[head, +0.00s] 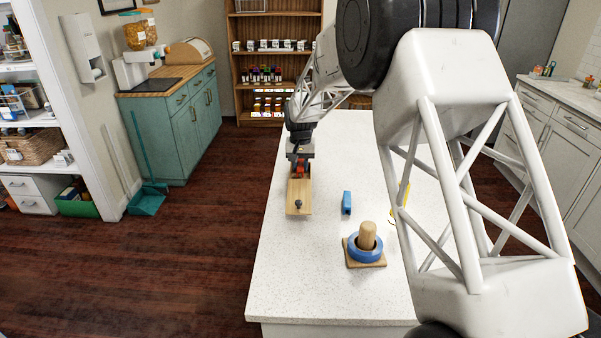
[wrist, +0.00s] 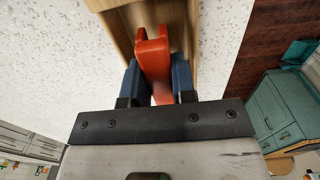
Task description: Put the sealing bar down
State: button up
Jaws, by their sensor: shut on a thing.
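The sealing bar appears to be the red-orange piece (wrist: 153,55) between my fingers in the wrist view; it has a notched end. It also shows small in the head view (head: 300,169). My gripper (wrist: 155,80), with blue fingers, is shut on it. In the head view my gripper (head: 300,160) is at the far left part of the white counter. Below the red piece is a long light-wood box or base (head: 298,190) with a dark knob at its near end. I cannot tell whether the red piece touches the wood.
On the white counter (head: 290,290) stand a small blue object (head: 347,203) and a wooden peg stand (head: 367,236) with a blue ring (head: 366,254) around its peg. A yellow item (head: 405,194) is partly hidden by my arm. The counter's near left is clear.

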aim_at(301, 164)
jog(key=shift+f, duration=1.4)
jog(key=shift+f, duration=0.2)
jog(key=o, duration=0.6)
jog(key=shift+r, duration=0.1)
notch_tip(301, 164, up, 12)
jog(key=shift+r, duration=0.1)
